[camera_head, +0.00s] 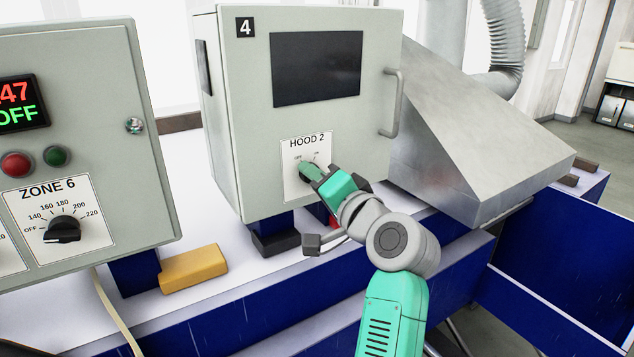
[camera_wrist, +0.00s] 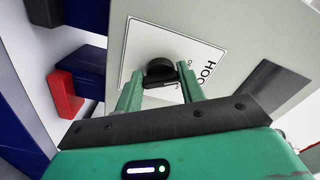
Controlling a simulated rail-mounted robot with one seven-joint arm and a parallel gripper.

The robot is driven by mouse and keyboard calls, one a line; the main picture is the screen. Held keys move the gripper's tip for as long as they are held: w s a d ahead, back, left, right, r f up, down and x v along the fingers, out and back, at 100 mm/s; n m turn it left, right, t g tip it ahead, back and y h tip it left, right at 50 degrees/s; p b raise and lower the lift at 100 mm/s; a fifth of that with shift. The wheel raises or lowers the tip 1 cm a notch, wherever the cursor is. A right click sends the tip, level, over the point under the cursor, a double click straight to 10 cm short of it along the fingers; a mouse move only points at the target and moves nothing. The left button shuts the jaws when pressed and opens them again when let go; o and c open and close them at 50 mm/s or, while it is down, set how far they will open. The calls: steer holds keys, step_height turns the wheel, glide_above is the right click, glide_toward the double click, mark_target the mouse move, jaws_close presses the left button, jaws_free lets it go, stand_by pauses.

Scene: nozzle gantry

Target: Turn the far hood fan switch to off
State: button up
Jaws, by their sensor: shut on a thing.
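The HOOD 2 switch is a black rotary knob (camera_wrist: 160,70) on a white label plate (camera_head: 291,187), low on the front of the grey cabinet (camera_head: 233,133) marked 4. My gripper (camera_head: 312,172) is at this knob, and its green fingers hide most of it in the head view. In the wrist view my two fingers (camera_wrist: 161,91) stand on either side of the knob and are shut on it. The fingers and knob cover part of the label there, so I cannot read which position the knob points to.
A grey cabinet with a ZONE 6 dial (camera_head: 62,230) stands to the left. A yellow block (camera_head: 194,269) lies on the bench below. A metal hood (camera_head: 490,140) and the cabinet's handle (camera_head: 392,103) are to the right. A red block (camera_wrist: 65,92) shows in the wrist view.

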steer(key=o, duration=1)
steer(key=v, duration=0.8)
steer(key=shift+b, duration=0.4)
